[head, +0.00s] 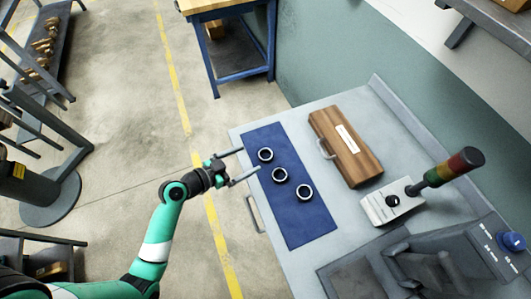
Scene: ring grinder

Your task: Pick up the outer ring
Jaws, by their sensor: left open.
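Three dark rings with pale rims lie in a diagonal row on a blue mat (267,201) on the bench: one at the upper left (265,160), one in the middle (279,182) and one at the lower right (304,199). I cannot tell which is the outer ring. My left gripper (248,162) is open and empty at the mat's left edge. Its two fingers point right, toward the upper-left and middle rings, and it appears apart from them. My right gripper is not in view.
A wooden case (343,157) stands right of the mat. A control box (391,203) with a signal tower (452,169) is further right. A dark machine (415,270) fills the bench's lower right. The mat's lower end is clear.

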